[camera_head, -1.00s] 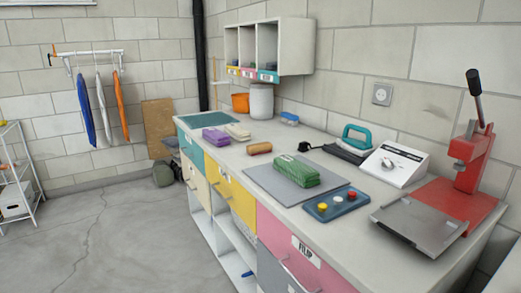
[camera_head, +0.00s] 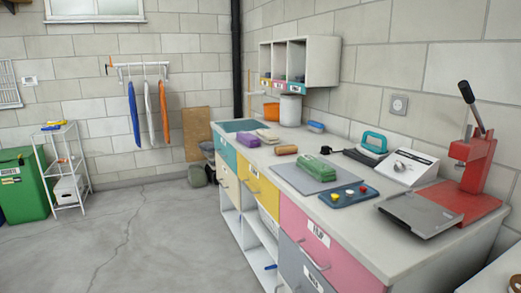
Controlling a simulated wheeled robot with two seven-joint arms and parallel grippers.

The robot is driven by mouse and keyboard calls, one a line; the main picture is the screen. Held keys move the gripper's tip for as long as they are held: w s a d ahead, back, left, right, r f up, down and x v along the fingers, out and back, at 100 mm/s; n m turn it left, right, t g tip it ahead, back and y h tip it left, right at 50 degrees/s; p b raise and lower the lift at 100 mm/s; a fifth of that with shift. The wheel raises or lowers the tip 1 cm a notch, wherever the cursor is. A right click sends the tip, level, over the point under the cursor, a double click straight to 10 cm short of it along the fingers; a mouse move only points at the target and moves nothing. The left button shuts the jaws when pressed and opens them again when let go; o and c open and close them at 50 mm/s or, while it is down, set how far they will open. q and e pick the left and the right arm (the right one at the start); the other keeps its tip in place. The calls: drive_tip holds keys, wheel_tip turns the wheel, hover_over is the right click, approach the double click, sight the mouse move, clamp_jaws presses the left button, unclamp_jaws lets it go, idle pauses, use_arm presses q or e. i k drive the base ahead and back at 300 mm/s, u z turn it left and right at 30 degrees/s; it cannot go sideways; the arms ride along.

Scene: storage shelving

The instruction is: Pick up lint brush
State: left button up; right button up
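Several small objects lie on the long white counter (camera_head: 345,216); I cannot tell for sure which one is the lint brush. A brown rounded piece (camera_head: 286,149) lies near the middle. A purple block (camera_head: 247,145) and a beige flat piece (camera_head: 267,135) lie farther back at the left. A small blue item (camera_head: 316,127) sits near the wall. A green wrapped block (camera_head: 316,168) rests on a grey mat (camera_head: 290,182). Neither of my grippers is in view.
A red press (camera_head: 470,180), a white control box (camera_head: 404,166) and a teal-handled iron (camera_head: 373,143) stand on the counter's right part. Wall cubbies (camera_head: 300,63) hang above. A green bin (camera_head: 24,186) and white rack (camera_head: 65,168) stand left. The floor in front is clear.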

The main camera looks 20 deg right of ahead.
sight(283, 151)
drive_tip(key=u, duration=0.65)
drive_tip(key=i, duration=1.3)
drive_tip(key=z, duration=0.3)
drive_tip(key=i, duration=1.05)
drive_tip(key=z, duration=1)
